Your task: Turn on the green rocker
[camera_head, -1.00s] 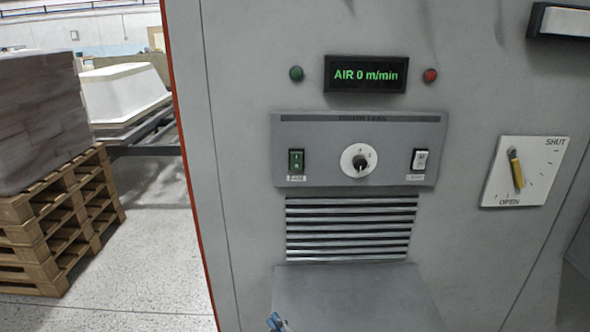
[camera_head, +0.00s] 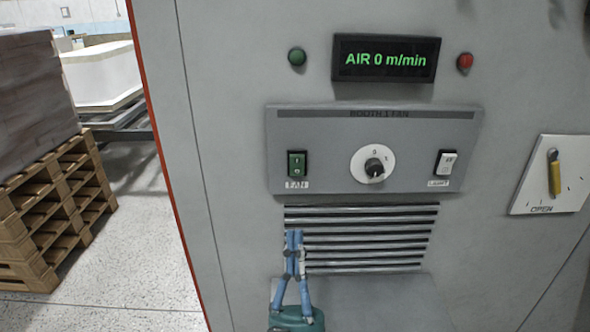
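The green rocker (camera_head: 297,164) is upright in the left part of the grey booth fan panel (camera_head: 330,180), above a label reading FAN. Which way it is tipped is too small to tell. My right gripper (camera_head: 294,236) points up from the bottom of the view, below the rocker and in front of the vent slats. Its blue fingers come together at the tips, with nothing seen between them. It appears apart from the rocker. My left gripper is not in view.
A round knob (camera_head: 374,166) and a white LIGHT rocker (camera_head: 445,163) share the panel. Above is a display (camera_head: 386,59) reading AIR 0 m/min, between green (camera_head: 297,57) and red (camera_head: 465,62) lamps. Pallets (camera_head: 60,200) stand left.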

